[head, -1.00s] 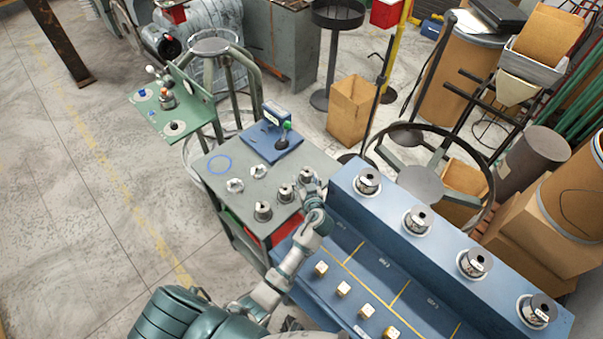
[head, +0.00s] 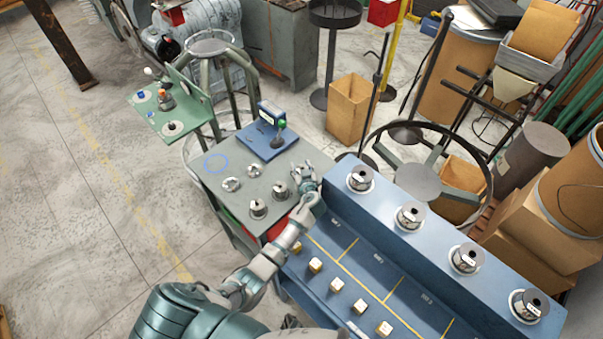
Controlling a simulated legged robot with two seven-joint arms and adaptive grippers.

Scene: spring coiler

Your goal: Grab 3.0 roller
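Two metal rollers, a front one (head: 257,209) and a middle one (head: 280,191), stand upright on the grey-green table top near its right edge. A third roller stood behind them in line; its place is now covered by my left gripper (head: 303,172). The gripper's fingers look spread at that spot, and I cannot tell whether they touch the roller. No size marks are readable on these rollers, so I cannot tell which is 3.0. My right gripper is not in view.
A blue bench (head: 375,215) with several labelled spools on its upper ledge and yellow-white blocks below stands close right of the gripper. A blue device with a green knob (head: 282,125) stands behind. Two small light fittings (head: 231,184) sit left of the rollers.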

